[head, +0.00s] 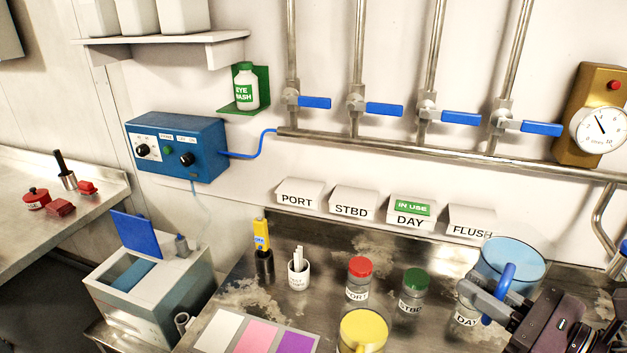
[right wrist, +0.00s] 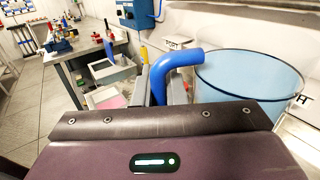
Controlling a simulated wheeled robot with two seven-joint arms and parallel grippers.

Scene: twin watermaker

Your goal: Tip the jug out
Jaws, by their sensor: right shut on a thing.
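The jug (head: 515,258) is a clear light-blue vessel with a thick blue handle (head: 506,283), at the right of the head view. My right gripper (head: 492,297) is shut on the handle, with a grey finger on each side of it. In the right wrist view the jug (right wrist: 255,85) stands beyond the gripper to the right, its rim close to level, and its handle (right wrist: 172,72) rises between the fingers. The gripper hides the jug's lower part, so I cannot tell whether its base touches the counter or how much it holds. My left gripper is out of view.
Bottles with a red lid (head: 360,267) and a green lid (head: 416,280), a DAY bottle (head: 466,312) and a yellow-topped container (head: 363,331) stand left of the jug. A grey box (head: 185,278) with an opening and raised blue flap is further left. Blue-handled valves (head: 461,118) line the wall.

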